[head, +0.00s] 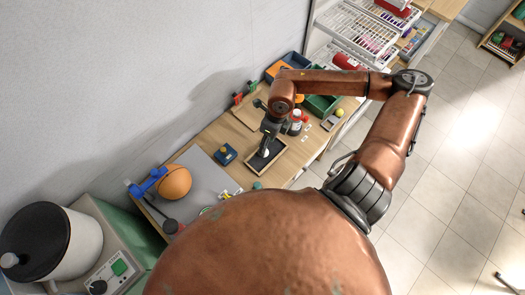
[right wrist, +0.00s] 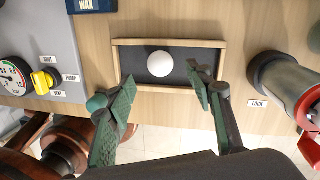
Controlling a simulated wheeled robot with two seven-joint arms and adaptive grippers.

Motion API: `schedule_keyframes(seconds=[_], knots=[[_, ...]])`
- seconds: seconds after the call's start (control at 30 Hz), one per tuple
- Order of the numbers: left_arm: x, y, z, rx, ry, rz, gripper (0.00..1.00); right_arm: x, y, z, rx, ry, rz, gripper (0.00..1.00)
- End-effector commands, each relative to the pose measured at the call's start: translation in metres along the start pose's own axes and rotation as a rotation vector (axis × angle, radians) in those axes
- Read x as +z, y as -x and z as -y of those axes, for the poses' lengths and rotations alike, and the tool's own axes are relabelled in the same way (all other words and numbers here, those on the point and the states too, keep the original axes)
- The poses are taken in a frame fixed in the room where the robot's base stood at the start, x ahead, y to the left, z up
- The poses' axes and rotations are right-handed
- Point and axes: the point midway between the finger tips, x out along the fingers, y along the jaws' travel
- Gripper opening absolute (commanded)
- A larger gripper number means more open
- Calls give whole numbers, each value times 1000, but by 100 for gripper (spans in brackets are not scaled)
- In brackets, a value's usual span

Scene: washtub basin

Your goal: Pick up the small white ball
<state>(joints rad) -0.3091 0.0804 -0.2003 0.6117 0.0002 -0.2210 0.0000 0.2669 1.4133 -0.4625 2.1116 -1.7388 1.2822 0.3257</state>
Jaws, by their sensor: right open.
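The small white ball (right wrist: 160,64) lies in a shallow wood-rimmed tray with a dark floor (right wrist: 190,43) in the right wrist view. In the head view the tray (head: 262,167) is on the wooden table, and the ball there is largely hidden by my gripper. My right gripper (right wrist: 160,78) is open and empty, its green-grey fingers reaching over the near side of the tray. One fingertip shows on each side of the ball, apart from it. In the head view my right gripper (head: 267,138) points down above the tray. My left gripper is in neither view.
A blue block marked WAX (right wrist: 91,4) and a panel with a gauge and yellow knob (right wrist: 44,80) are left of the tray. A grey and red cylinder (right wrist: 283,82) stands close on the right. An orange ball (head: 174,181) lies farther left.

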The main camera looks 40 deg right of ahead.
Motion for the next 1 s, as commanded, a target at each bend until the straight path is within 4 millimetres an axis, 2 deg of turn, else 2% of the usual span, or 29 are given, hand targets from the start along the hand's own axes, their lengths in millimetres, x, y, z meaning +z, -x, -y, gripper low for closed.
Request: schedule_keyframes(seconds=[0.2,0.3,0.43,0.6,1.0], knots=[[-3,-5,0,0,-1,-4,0,1,-34,1,3,-1,-1,48],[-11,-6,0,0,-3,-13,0,2,-43,1,2,1,0,48],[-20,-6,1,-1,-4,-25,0,2,-47,0,1,2,0,48],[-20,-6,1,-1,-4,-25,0,3,-46,0,1,4,0,48],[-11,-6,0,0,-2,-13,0,3,-46,0,1,4,0,20]])
